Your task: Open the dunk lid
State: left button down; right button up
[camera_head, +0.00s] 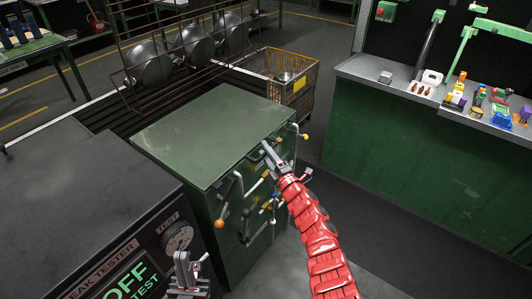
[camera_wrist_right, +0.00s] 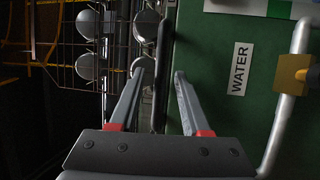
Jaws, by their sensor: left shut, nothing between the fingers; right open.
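The dunk tank (camera_head: 240,215) is a green box, and its flat green lid (camera_head: 205,135) lies shut on top. My right gripper (camera_head: 266,147) is at the lid's front right edge, with its fingers apart. In the right wrist view, a dark bar (camera_wrist_right: 161,85) lies in line with the gap between the open fingers (camera_wrist_right: 160,73). I cannot tell whether it touches them. It runs along the edge of a green panel with a WATER label (camera_wrist_right: 239,68). My left gripper (camera_head: 182,256) is low in the head view, shut and empty, in front of the leak tester and away from the lid.
A leak tester (camera_head: 85,200) stands left of the tank. A wire rack with round pots (camera_head: 195,45) is behind it, and a wire basket (camera_head: 290,80) beside that. Pipes and handles with orange and yellow knobs (camera_head: 219,223) stick out of the tank's front. Floor on the right is open.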

jog(key=shift+c, duration=0.2)
grip_shut()
dwell(1.2)
